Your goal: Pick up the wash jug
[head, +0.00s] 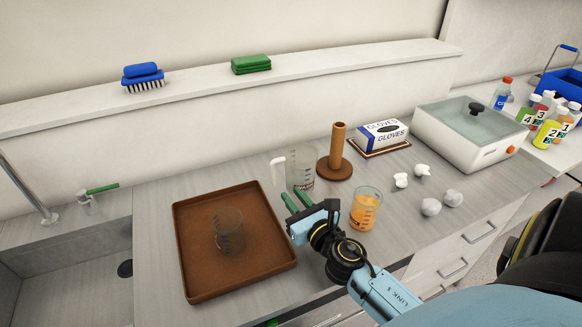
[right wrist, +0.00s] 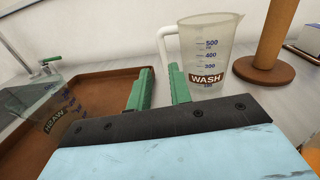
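The wash jug is a clear measuring jug with a white handle on its left (head: 302,168). It stands upright on the counter behind my right gripper. In the right wrist view the jug (right wrist: 208,55) shows a brown WASH label and volume marks. My right gripper (head: 297,198) has two green fingers, apart with nothing between them. In the right wrist view its fingertips (right wrist: 162,75) are in front of the jug, near the handle side, and do not grip it. A small green patch at the bottom of the head view may be my left gripper's tip.
Left is a brown tray (head: 188,270) holding a clear beaker (head: 229,238). Right of my gripper stands a beaker of orange juice (head: 365,210). A wooden post (head: 337,147) is close behind the jug. White lumps (head: 431,206), a gloves box (head: 384,133) and a lidded bath (head: 470,135) are further right.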

